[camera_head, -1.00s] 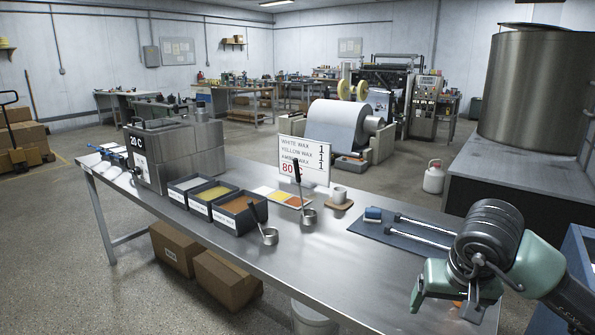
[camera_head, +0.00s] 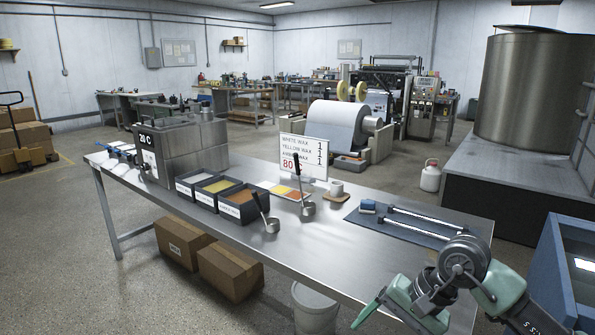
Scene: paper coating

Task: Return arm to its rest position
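My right arm comes in from the lower right, and its green and grey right gripper (camera_head: 400,320) is over the front right part of the steel table (camera_head: 330,262). Its fingers look spread apart, with no object visible between them. The lower part of the gripper is cut off by the bottom edge of the picture. My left arm and gripper are not in view.
A blue bin (camera_head: 550,262) is at the right, a bucket (camera_head: 315,305) below the table.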

